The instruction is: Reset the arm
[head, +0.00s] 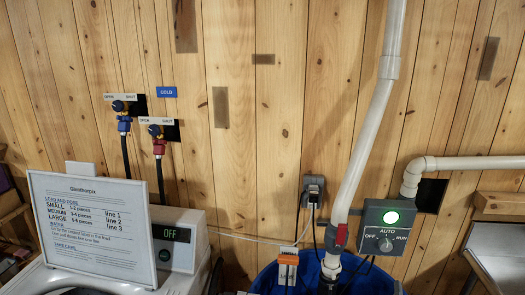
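Neither of my grippers and no part of my arms shows in the head view. The view faces a pine plank wall (290,110). A grey control box (372,240) on the wall has a lit green light (392,218) and a knob (385,244) marked OFF, AUTO and RUN. The exact knob setting is too small to tell. Two wall valves, one blue (124,124) and one red (158,146), sit at the left under OPEN and SHUT labels.
A white machine (185,222) with a display reading OFF stands at lower left, behind a sign board (92,230). A blue tub (268,281) with a white pipe (362,140) rising from it is at bottom centre. A metal basin (500,248) is at right.

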